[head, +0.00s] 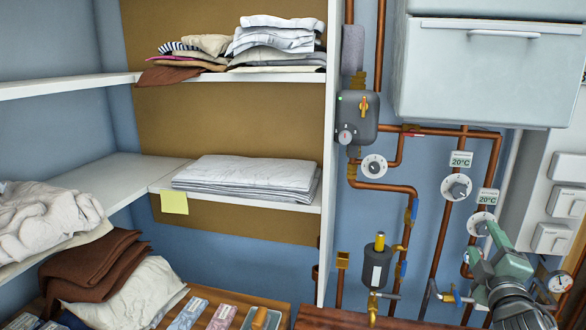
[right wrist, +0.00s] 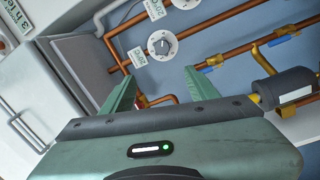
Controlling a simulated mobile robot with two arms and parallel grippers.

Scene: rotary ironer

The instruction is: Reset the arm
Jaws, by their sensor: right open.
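My right gripper (head: 482,240) is at the lower right of the head view, in front of the pipe wall. It is green-grey, and its fingers point up toward the lower of two dials. In the right wrist view its two green fingers (right wrist: 160,78) stand apart with nothing between them. A white dial (right wrist: 162,45) shows beyond the fingertips in that view, with a visible gap. My left gripper is in neither view.
Copper pipes (head: 437,225) with valves and dials cover the wall. A pale box (head: 487,75) hangs at upper right. White switches (head: 567,203) and a pressure gauge (head: 558,283) are at right. Shelves (head: 120,165) with folded linen fill the left.

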